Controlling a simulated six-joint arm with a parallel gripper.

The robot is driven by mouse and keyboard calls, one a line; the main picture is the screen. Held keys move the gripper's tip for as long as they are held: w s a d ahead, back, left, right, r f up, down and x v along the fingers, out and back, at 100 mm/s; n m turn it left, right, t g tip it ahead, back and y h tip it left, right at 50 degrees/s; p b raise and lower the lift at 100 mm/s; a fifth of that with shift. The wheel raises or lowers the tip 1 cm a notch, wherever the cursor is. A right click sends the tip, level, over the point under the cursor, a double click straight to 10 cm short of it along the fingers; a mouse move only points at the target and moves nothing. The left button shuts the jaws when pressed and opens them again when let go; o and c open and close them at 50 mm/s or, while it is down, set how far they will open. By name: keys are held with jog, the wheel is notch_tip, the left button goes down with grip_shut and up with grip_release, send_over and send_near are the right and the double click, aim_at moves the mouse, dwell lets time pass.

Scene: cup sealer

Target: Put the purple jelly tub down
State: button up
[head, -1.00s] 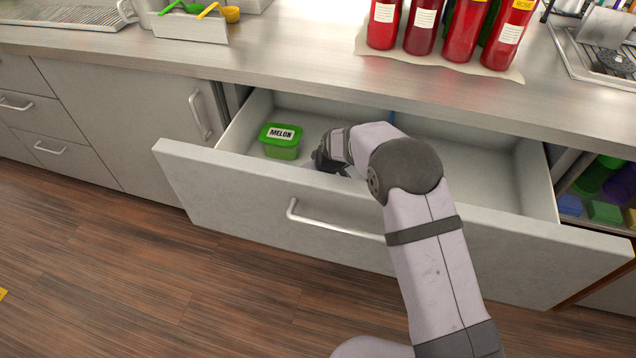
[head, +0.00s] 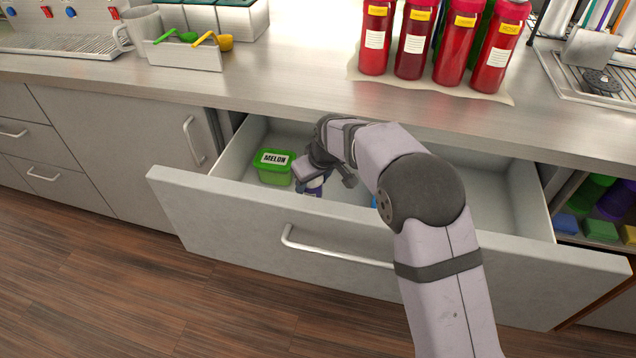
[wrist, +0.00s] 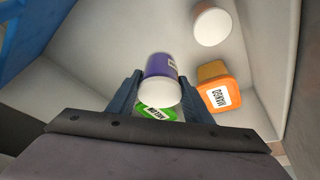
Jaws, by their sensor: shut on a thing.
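In the head view, the tub (head: 313,189) is partly hidden beneath my gripper (head: 322,174), inside the open drawer (head: 225,165). It is just right of the green melon tub (head: 273,170). I cannot tell whether the purple tub touches the drawer floor.
An orange mango tub (wrist: 218,92) and a round white-ended tub (wrist: 212,26) lie to the right in the wrist view. Red bottles (head: 455,50) stand on the counter above.

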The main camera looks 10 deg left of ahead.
jog(key=shift+r, duration=0.15)
jog(key=shift+w+d+r+p, duration=0.1)
jog(key=shift+d+r+p, duration=0.15)
jog(key=shift+p, duration=0.1)
jog(key=s+d+r+m+h+p, duration=0.1)
jog(key=s+d+r+m+p, duration=0.15)
jog(key=d+r+p, duration=0.8)
jog(key=s+d+r+m+t+h+p, duration=0.1)
jog(key=d+r+m+p, duration=0.3)
jog(key=d+r+p, duration=0.65)
jog(key=s+d+r+m+h+p, duration=0.1)
jog(key=d+r+m+p, duration=0.2)
jog(key=d+r+p, duration=0.8)
jog(key=w+d+r+b, duration=0.1)
jog(key=w+b, duration=0.7)
jog(key=w, duration=0.9)
jog(key=shift+w+b, duration=0.3)
jog(key=shift+r, duration=0.1)
jog(key=shift+f+p, duration=1.75)
jog(key=shift+f, duration=3.2)
